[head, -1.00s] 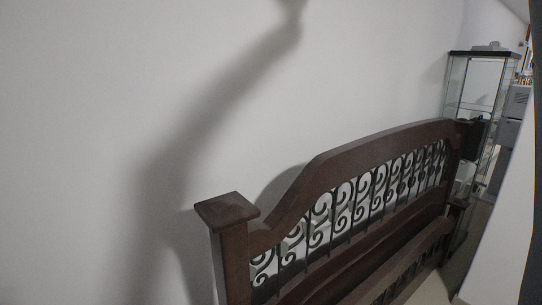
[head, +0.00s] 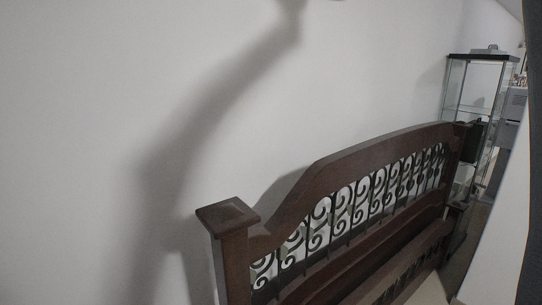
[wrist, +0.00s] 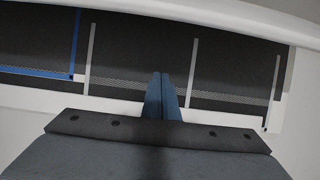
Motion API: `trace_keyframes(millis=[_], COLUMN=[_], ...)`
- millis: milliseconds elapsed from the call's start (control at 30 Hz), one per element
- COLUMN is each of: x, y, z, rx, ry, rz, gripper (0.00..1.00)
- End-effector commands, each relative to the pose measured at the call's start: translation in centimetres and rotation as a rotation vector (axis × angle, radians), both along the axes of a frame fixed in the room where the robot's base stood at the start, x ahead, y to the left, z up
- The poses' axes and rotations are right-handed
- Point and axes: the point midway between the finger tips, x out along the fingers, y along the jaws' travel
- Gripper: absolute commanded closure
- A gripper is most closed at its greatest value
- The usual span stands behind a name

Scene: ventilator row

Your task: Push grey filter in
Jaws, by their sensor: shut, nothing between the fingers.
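In the wrist view a row of dark panels is set in a white frame (wrist: 22,98). The panel in the middle (wrist: 125,60) has a grey strip at each side and a fine mesh band near its lower edge. To its left is a dark panel with a blue edge (wrist: 75,45); to its right is another grey-edged panel (wrist: 232,62). I cannot tell which one is the grey filter, or how far any of them stands out. My gripper (wrist: 160,78) is shut and empty, its blue fingertips over the middle panel. Contact is unclear.
The head view shows none of the panels. It shows a dark wooden headboard (head: 330,175) with curled ironwork, a plain pale wall (head: 90,100) and a glass cabinet (head: 480,85) at the far right. A long shadow crosses the wall.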

Motion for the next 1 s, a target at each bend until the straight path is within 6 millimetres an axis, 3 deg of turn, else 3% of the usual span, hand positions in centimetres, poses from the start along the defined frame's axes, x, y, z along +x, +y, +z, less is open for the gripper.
trace_keyframes(millis=[1000], x=[0.1], y=[0.1], z=[2.0], rx=[-0.001], ry=[0.002], rz=[0.001], gripper=[1.00])
